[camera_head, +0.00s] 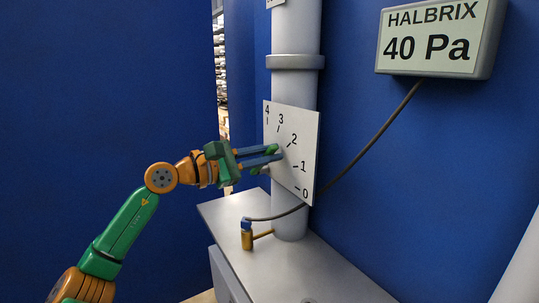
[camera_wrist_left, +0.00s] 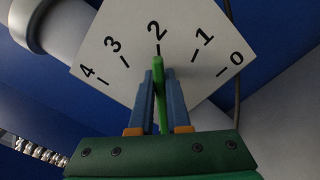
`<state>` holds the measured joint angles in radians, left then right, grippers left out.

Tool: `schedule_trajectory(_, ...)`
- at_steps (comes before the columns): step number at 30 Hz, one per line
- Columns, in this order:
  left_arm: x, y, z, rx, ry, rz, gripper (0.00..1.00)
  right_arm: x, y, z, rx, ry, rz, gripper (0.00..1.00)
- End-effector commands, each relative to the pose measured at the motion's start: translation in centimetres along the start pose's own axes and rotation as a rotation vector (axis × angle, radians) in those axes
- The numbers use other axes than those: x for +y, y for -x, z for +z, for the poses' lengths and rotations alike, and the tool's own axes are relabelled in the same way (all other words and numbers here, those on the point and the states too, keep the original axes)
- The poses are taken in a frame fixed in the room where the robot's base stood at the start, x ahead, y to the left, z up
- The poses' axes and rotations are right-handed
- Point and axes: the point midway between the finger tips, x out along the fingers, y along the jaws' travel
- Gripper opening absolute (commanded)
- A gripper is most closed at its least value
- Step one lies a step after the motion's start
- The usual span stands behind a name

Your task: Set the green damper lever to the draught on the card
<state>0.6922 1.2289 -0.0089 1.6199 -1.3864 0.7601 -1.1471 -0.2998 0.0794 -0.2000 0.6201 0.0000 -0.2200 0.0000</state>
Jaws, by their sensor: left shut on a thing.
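The green damper lever (camera_wrist_left: 159,85) stands between the two blue fingers of my left gripper (camera_wrist_left: 160,100), which is shut on it. In the left wrist view the lever's tip is at the mark under 2 on the white dial plate (camera_wrist_left: 185,70), numbered 0 to 4. In the head view my left gripper (camera_head: 276,153) reaches from the left to the dial plate (camera_head: 305,140) on the grey pipe, and hides most of the lever (camera_head: 272,148). My right gripper is out of view.
A grey display box (camera_head: 435,40) on the blue wall reads HALBRIX 40 Pa. Its dark cable (camera_head: 370,140) runs down behind the dial plate to a small brass fitting (camera_head: 247,238) beside the pipe (camera_head: 294,90). The pipe stands on a grey cabinet top (camera_head: 320,275).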

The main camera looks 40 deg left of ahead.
Motion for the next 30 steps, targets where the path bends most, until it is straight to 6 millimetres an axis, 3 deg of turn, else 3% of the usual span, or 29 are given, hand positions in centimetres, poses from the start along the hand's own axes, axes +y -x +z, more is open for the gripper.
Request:
schedule_trajectory(1,0.0,0.0,0.0,-0.002,-0.001,0.002,0.0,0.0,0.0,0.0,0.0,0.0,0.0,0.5)
schedule_trajectory(2,0.0,0.0,0.1,-0.002,-0.002,0.002,0.2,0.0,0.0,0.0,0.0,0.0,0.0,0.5)
schedule_trajectory(5,0.0,0.0,0.0,-0.002,-0.002,0.001,0.45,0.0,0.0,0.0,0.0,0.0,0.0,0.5)
schedule_trajectory(14,-0.1,0.2,-0.1,0.0,-0.003,0.0,0.45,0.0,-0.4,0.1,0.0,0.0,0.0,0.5)
schedule_trajectory(22,-0.8,5.2,-0.9,0.001,-0.006,0.003,0.45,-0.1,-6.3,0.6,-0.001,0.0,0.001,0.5)
schedule_trajectory(25,-0.5,6.6,-0.5,0.0,-0.004,0.002,0.45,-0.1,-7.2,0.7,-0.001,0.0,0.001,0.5)
schedule_trajectory(30,-0.1,7.1,0.0,-0.001,-0.002,-0.001,0.45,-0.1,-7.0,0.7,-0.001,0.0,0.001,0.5)
